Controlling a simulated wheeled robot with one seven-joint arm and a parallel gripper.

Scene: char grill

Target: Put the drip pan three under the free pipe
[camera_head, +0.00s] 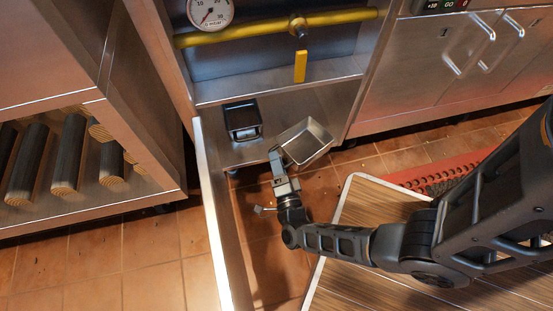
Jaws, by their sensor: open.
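A shallow square metal pan (307,139), likely the drip pan, is at the front of a low steel shelf (290,110), turned at an angle. My gripper (277,156) is open at the pan's left edge; I cannot tell whether it touches the pan. A yellow pipe (260,29) runs across above the shelf, with a valve and hanging yellow handle (300,66). I cannot read any number on the pans or tell which pipe is the free one.
A pressure gauge (211,12) is above the pipe. An open steel door (222,220) stands left of my gripper. A wood-topped surface (370,205) lies below my arm, with a red mat (440,173) behind it. Tiled floor is clear at lower left.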

